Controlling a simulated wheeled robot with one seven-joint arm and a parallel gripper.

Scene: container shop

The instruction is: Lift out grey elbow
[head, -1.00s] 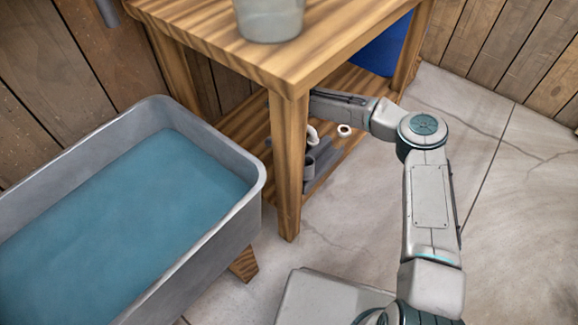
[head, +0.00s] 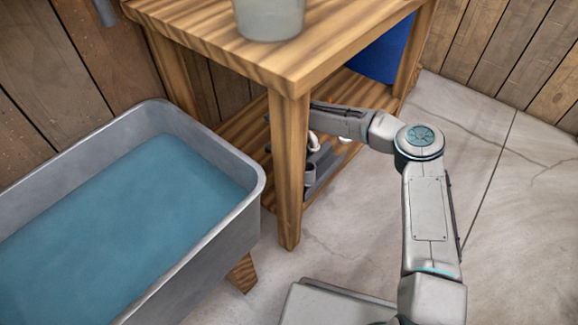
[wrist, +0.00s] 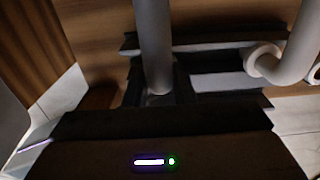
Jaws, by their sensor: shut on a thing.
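The grey elbow (wrist: 154,45) shows in the wrist view as a grey pipe rising at centre-left, its lower end between my jaws. My gripper (wrist: 160,97) is dark and shut on it; the fingertips are hard to make out in shadow. Whether the grey elbow is clear of what lies below cannot be told.
The wooden table (head: 270,62) has a front leg (head: 289,170) close to my forearm, and its top overhangs the lower shelf. A grey holder (head: 322,168) sits on that shelf. A blue bin (head: 383,55) stands behind. A water-filled tub (head: 255,205) is left; floor at right is clear.

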